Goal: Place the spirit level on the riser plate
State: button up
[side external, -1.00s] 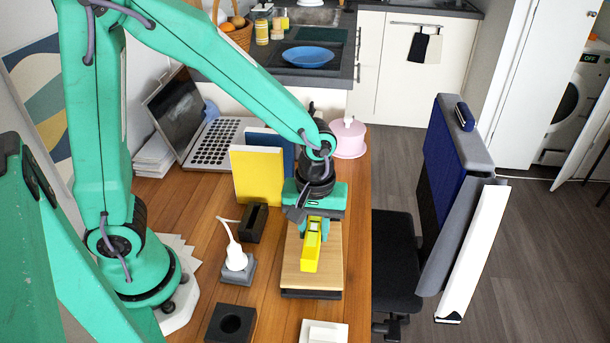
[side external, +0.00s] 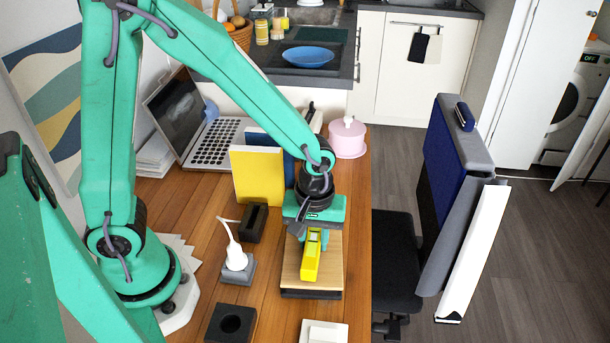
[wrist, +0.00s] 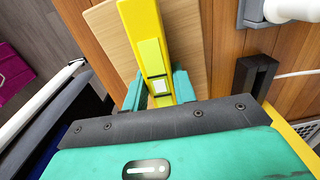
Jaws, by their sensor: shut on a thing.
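The yellow spirit level (side external: 310,262) is held by my gripper (side external: 314,232) over the riser plate. The riser plate (side external: 331,265) is a light wooden board on a dark base, standing on the desk. In the wrist view the spirit level (wrist: 144,28) runs away between the teal fingers of my gripper (wrist: 158,92), which are shut on its near end. The riser plate (wrist: 103,30) shows on both sides of the level there. I cannot tell whether the level touches the plate. The part of the plate under the level and gripper is hidden.
A white plug-like object on a grey block (side external: 236,268) and a black holder (side external: 253,222) stand left of the plate. A yellow panel (side external: 257,176) stands behind. A black socket block (side external: 231,323) and a white block (side external: 323,331) are in front. A chair (side external: 397,262) is right of the desk.

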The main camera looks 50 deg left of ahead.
jog(key=shift+f, duration=0.25)
dwell(0.5)
jog(key=o, duration=1.4)
jog(key=shift+o, duration=0.2)
jog(key=shift+r, duration=0.15)
jog(key=shift+r, duration=4.9)
notch_tip(320, 180, up, 8)
jog(key=shift+f, duration=0.1)
